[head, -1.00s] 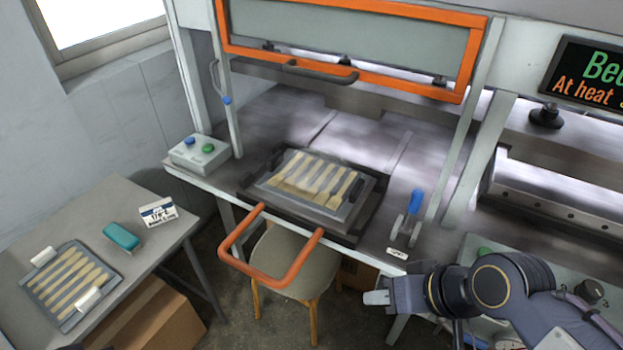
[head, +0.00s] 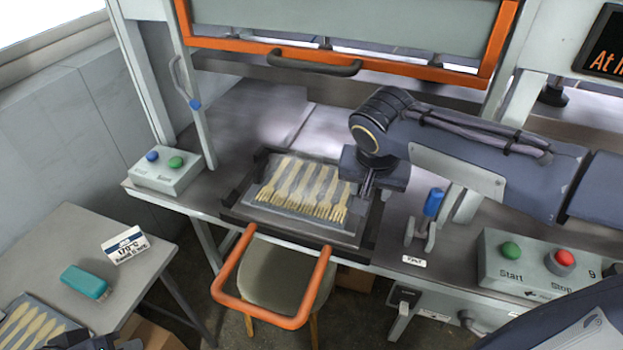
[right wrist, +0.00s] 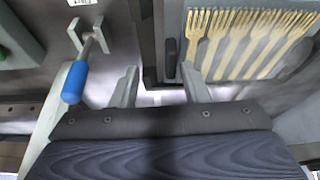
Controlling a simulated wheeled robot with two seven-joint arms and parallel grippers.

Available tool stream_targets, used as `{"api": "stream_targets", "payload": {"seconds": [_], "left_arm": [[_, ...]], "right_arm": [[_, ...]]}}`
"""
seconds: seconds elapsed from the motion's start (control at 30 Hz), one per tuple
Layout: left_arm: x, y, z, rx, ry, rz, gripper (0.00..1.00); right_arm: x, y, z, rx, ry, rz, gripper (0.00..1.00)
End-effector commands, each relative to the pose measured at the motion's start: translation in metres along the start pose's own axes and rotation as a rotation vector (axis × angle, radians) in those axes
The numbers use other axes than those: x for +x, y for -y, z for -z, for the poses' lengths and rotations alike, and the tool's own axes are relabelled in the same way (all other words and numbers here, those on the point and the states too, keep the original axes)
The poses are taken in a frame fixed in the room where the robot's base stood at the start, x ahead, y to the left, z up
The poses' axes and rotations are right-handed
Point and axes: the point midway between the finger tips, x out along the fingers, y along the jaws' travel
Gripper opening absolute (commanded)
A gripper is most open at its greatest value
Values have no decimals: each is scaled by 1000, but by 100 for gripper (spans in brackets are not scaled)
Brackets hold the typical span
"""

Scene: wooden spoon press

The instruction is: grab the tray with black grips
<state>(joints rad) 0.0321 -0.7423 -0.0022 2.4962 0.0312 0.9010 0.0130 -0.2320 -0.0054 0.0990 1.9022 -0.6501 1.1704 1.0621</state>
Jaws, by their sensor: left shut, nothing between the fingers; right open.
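The grey tray with black grips (head: 270,200) holds several wooden forks and lies on the dark press plate. Its right black grip shows in the right wrist view (right wrist: 171,56); in the head view my right gripper covers it. My right gripper (head: 366,194) is open above that right side. In the right wrist view its two fingers (right wrist: 163,88) point towards the grip and stand on either side of it, with no visible contact. My left gripper (head: 100,343) is shut and empty, only partly in view at the bottom left edge.
A second tray (head: 12,302) with forks lies on the left side table (head: 65,240), near a teal block (head: 86,283) and a sign (head: 125,245). A blue-handled lever (head: 433,203) stands right of the press plate. An orange loop handle (head: 275,318) sticks out in front.

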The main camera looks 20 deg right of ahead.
Motion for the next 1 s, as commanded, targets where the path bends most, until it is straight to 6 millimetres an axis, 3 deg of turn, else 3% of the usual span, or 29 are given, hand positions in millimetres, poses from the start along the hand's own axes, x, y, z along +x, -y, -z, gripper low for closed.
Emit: {"api": "stream_targets", "payload": {"seconds": [0.13,0.7,1.0], "left_arm": [[3,1,-2,0,0,0,0],[-2,-1,1,0,0,0,0],[-2,-1,1,0,0,0,0]], "right_arm": [[8,13,11,35,-30,-30,42],[77,16,22,37,-30,-32,42],[82,16,22,39,-32,-29,42]]}}
